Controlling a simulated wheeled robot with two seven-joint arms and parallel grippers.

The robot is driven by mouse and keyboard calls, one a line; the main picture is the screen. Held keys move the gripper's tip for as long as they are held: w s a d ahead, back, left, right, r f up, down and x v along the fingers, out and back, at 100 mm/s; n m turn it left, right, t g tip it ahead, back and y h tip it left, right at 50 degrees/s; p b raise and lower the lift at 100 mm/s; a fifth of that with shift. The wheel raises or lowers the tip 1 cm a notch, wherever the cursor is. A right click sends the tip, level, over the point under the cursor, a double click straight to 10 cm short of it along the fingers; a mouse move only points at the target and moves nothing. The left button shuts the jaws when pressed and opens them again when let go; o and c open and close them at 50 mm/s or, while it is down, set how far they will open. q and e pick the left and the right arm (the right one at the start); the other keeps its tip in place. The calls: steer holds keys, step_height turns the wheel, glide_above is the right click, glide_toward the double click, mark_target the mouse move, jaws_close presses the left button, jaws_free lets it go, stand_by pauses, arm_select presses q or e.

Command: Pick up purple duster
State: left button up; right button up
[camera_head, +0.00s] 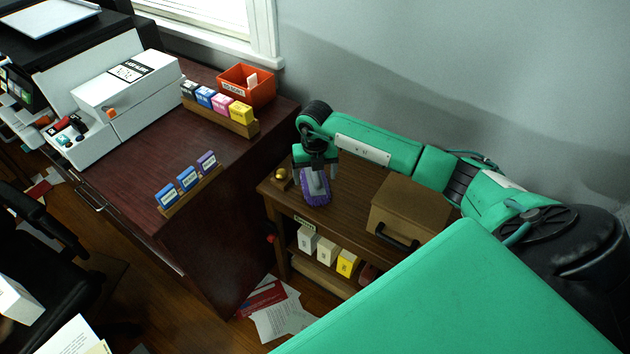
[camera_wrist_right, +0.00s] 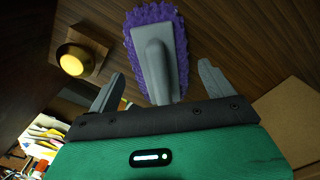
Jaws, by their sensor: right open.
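The purple duster (camera_head: 315,187) lies on the small wooden side table (camera_head: 350,194). In the right wrist view the duster (camera_wrist_right: 133,50) shows a fringed purple edge, a grey plate and a grey handle pointing toward my gripper. My right gripper (camera_head: 315,174) is directly above the duster in the head view, with its fingers pointing down. In the right wrist view the right gripper (camera_wrist_right: 160,85) is open, and the handle end lies between its two fingers. I cannot tell whether the fingers touch it. My left gripper is not in view.
A brass bell-like object (camera_head: 282,175) stands left of the duster, close to the gripper. A brown box (camera_head: 408,208) with a dark handle sits to the right. The dark red desk (camera_head: 225,225) holds a shredder-like white machine (camera_head: 125,85), ink boxes and an orange bin (camera_head: 250,84).

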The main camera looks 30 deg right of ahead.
steer(key=shift+f, duration=1.25)
steer(key=c, duration=1.2)
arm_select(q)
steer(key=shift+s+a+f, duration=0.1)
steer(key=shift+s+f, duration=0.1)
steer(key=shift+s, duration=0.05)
arm_select(e)
steer(key=shift+r, duration=0.1)
